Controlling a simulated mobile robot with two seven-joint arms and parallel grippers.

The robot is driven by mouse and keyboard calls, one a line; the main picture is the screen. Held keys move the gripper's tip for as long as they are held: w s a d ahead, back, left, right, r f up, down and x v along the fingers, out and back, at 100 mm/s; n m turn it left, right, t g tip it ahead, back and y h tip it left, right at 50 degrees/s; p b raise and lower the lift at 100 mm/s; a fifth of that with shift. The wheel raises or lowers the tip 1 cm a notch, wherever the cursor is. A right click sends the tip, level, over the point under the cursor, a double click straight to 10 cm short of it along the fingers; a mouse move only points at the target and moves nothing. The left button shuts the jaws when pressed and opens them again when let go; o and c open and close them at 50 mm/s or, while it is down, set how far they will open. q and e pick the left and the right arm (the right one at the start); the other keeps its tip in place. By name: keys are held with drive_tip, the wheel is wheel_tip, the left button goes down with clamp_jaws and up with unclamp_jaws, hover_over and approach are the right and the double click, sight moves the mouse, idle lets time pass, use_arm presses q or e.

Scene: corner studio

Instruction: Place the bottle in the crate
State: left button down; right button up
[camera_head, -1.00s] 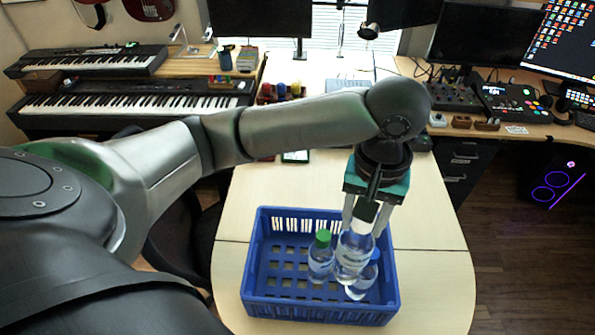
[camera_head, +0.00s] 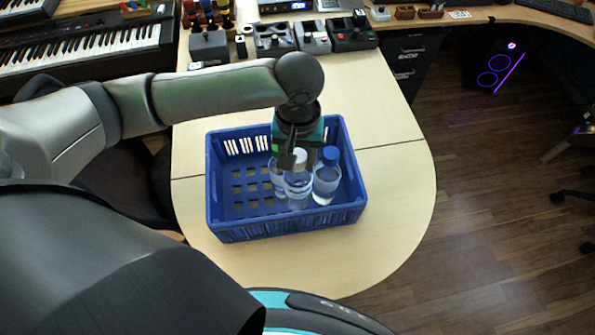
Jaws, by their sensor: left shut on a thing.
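The blue crate (camera_head: 245,231) stands on the light wooden table, with a lattice floor and slotted walls. My left gripper (camera_head: 298,157) points down over the crate's right part and is shut on a clear bottle (camera_head: 298,191) with a pale cap. That bottle hangs about upright inside the crate's walls; whether its base touches the floor is hard to tell. A clear bottle with a blue cap (camera_head: 327,180) stands just right of it. Another clear bottle (camera_head: 276,181) stands partly hidden behind its left side, its cap covered by the gripper. My right gripper is out of view.
The crate's left half is empty. The table (camera_head: 395,215) is bare around the crate. Small control boxes (camera_head: 275,40) line the table's back edge, and a keyboard piano (camera_head: 85,48) stands at the back left.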

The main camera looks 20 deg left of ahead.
use_arm(q)
drive_tip(key=shift+f+b, duration=0.5)
drive_tip(key=shift+f, duration=1.9)
drive_tip(key=shift+r, duration=0.1)
drive_tip(key=shift+c, duration=1.6)
unclamp_jaws()
drive_tip(key=shift+f, duration=0.2)
wheel_tip(320, 180, up, 12)
drive_tip(key=shift+r+p, duration=0.2)
drive_tip(key=shift+p, duration=1.05)
